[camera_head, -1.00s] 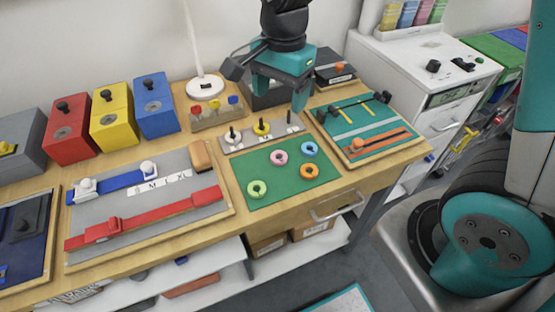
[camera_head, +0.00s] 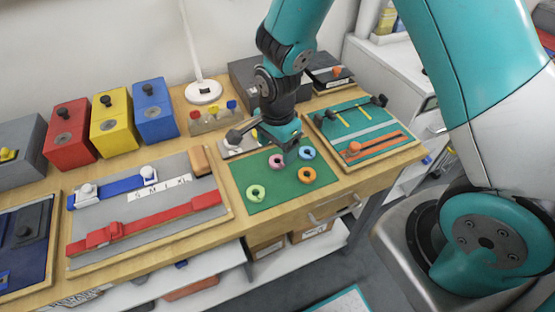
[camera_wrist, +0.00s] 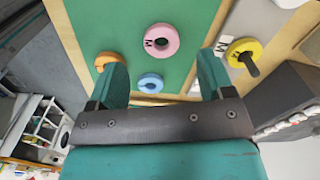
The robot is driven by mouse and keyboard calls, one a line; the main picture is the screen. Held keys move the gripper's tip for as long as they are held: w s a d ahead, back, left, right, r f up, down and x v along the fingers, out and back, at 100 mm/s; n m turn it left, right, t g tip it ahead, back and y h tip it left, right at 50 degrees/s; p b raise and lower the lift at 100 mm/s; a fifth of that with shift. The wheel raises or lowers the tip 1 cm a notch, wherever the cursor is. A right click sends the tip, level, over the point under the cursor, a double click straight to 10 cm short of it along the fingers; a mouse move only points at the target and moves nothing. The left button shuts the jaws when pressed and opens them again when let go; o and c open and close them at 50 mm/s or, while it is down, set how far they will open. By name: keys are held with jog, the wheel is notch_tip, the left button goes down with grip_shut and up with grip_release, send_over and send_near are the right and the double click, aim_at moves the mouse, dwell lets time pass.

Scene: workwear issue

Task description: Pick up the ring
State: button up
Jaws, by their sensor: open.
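Several rings lie on a green mat (camera_head: 283,199): a pink ring (camera_head: 277,161), a blue ring (camera_head: 307,153), an orange ring (camera_head: 308,174) and a light green ring (camera_head: 256,193). My gripper (camera_head: 279,145) is low over the mat's back edge, close to the pink ring. In the wrist view my open fingers (camera_wrist: 162,76) have nothing gripped. The pink ring (camera_wrist: 161,40), marked M, lies ahead between their lines; the blue ring (camera_wrist: 150,83) shows between them. The orange ring (camera_wrist: 107,60) is partly behind the left finger. The green ring is out of the wrist view.
A yellow ring (camera_wrist: 240,47) sits around a dark post on the peg board behind the mat, largely hidden in the head view. A board with an orange slider (camera_head: 354,147) stands right of the mat, a grey board with red and blue sliders (camera_head: 150,215) left.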

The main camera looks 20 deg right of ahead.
aim_at(277, 157)
jog(key=shift+w+f+p, duration=0.1)
jog(key=shift+f+p, duration=0.35)
jog(key=shift+f, duration=1.7)
jog(key=shift+d, duration=0.1)
jog(key=c, duration=1)
